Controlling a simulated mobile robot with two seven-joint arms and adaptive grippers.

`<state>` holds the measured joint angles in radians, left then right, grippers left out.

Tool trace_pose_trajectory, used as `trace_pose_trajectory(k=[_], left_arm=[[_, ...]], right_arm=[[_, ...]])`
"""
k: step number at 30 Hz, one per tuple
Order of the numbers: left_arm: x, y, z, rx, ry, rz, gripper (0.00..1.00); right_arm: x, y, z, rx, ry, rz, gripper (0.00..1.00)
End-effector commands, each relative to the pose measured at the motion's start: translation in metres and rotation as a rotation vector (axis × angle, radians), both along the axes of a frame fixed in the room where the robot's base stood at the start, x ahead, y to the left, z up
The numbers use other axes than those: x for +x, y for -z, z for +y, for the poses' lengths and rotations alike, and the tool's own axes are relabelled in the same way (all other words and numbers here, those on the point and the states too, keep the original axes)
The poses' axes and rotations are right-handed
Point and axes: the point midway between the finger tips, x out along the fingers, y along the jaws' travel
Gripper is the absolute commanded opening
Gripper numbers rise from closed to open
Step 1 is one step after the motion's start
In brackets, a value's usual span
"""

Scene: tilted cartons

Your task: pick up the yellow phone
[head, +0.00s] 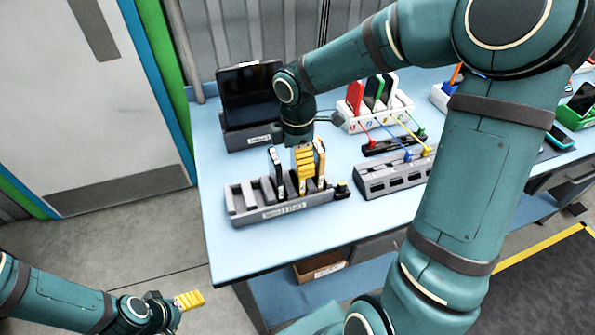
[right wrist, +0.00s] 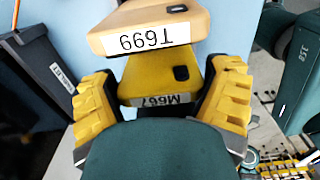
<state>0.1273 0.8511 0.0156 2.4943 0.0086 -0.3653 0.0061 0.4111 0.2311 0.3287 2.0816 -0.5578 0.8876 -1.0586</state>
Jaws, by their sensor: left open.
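The yellow phone (right wrist: 150,78), with a label partly hidden, shows in the right wrist view between the two yellow-padded fingers of my right gripper (right wrist: 162,112). Its near end is hidden behind my gripper body. Whether the fingers touch its sides is unclear. In the head view, my right gripper (head: 304,178) points down into the grey slotted rack (head: 240,212), and the phone there is mostly hidden by the fingers. My left gripper (head: 180,305) is open and empty at the lower left, off the table.
A tan-orange phone (right wrist: 145,30) labelled T699 lies close beside the yellow one. A dark phone (head: 277,172) stands in the same rack. A black tablet (head: 250,92), a white rack (head: 385,116) with phones and a grey cable block (head: 385,182) are nearby. The table's front-left corner is clear.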

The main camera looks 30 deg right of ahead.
Motion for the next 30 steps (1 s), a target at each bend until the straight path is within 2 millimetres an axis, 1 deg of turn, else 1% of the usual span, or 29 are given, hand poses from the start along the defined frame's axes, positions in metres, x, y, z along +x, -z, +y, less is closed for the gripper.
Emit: trace_pose_trajectory(k=[13,16,20,24,30], left_arm=[[0.0,0.0,0.0,0.0,0.0,0.0,0.7],[0.0,-0.001,0.0,0.0,0.0,-0.001,0.7],[0.002,-0.006,0.0,0.0,-0.003,-0.004,0.7],[0.004,-0.012,0.001,0.002,-0.006,-0.008,0.7],[0.006,-0.018,0.001,0.003,-0.01,-0.013,0.7]], right_arm=[[0.0,0.0,0.0,0.0,0.0,0.001,0.41],[0.0,-0.005,0.0,0.0,0.0,-0.001,0.4],[0.0,-0.023,0.0,-0.002,-0.001,-0.003,0.4],[0.001,-0.052,0.0,-0.001,0.0,-0.005,0.4],[0.0,-0.085,0.0,0.001,-0.001,-0.002,0.39]])
